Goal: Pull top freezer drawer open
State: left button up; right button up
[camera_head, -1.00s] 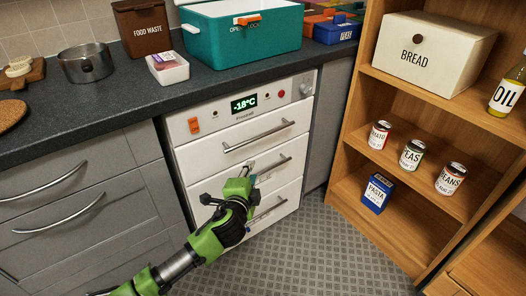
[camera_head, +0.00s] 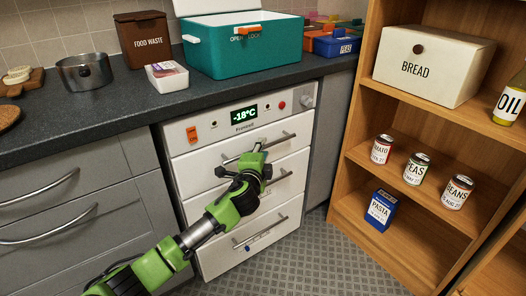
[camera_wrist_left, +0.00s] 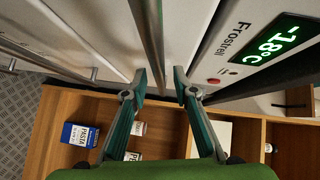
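The white freezer has a control panel reading -18°C (camera_head: 243,114) above several stacked drawers. The top drawer (camera_head: 195,165) looks shut, and its metal bar handle (camera_head: 283,139) is partly hidden behind my gripper. My left gripper (camera_head: 257,150) is at this handle, in front of the top drawer. In the left wrist view its two fingers (camera_wrist_left: 160,80) are apart, with a metal bar (camera_wrist_left: 150,45) running between them. I cannot tell whether the fingers touch the bar. The lower drawer handle (camera_head: 260,232) is clear of my arm. My right gripper is not in view.
A wooden shelf (camera_head: 350,150) with cans, a pasta box (camera_head: 380,210) and a bread bin (camera_head: 430,70) stands to the right. Grey cabinets (camera_head: 80,190) stand to the left. The patterned floor (camera_head: 310,262) before the freezer is open. A teal cooler (camera_head: 250,55) sits on the counter.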

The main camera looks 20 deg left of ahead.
pick_arm(q)
jog(key=shift+w+a+f, duration=0.1)
jog(key=shift+w, duration=0.65)
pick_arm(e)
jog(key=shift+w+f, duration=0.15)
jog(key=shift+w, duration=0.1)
pick_arm(q)
jog(key=shift+c, duration=0.2)
grip_shut()
